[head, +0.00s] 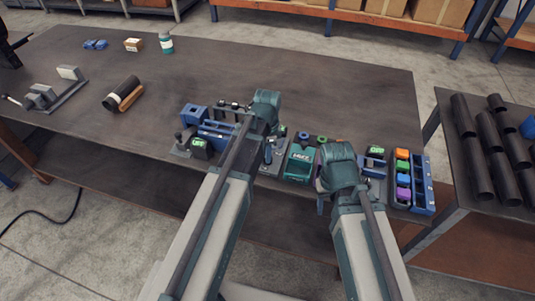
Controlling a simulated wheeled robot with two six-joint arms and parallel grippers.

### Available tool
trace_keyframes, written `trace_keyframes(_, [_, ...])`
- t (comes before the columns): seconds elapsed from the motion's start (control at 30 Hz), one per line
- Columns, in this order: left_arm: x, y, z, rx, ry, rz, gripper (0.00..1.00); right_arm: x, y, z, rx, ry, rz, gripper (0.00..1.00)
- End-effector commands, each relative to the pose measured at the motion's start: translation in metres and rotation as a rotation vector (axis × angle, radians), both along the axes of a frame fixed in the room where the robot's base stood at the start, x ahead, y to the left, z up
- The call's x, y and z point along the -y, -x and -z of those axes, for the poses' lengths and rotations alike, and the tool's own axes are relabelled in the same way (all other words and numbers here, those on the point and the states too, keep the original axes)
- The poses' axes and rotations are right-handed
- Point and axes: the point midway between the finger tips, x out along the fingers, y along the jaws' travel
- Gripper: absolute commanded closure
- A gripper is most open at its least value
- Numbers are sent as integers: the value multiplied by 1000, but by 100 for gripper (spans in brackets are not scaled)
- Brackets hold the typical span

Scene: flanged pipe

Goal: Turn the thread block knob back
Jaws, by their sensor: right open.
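A row of small fixtures lies along the table's near edge. It holds a black unit with a green OFF display (199,144) at left, a teal machine (299,163) in the middle and a second green OFF display (376,151) at right.
A blue rack (422,185) with coloured blocks beside it closes the row at right. A dark cylinder (121,93), a grey vise-like fixture (45,97), a small box (133,44) and a bottle (166,43) stand far left. Black pipes (483,140) lie on a side table. The table's back middle is clear.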

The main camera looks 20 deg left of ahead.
Motion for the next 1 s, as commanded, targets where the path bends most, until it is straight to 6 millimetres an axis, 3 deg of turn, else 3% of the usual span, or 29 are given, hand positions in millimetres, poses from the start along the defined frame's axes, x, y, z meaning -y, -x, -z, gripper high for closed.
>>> trace_keyframes(0.53, [0, 0, 0, 0, 0, -63, 100, 0, 0, 0, 0, 0, 0, 50])
trace_keyframes(1.0, [0, 0, 0, 0, 0, -457, 100, 0, 0, 0, 0, 0, 0, 50])
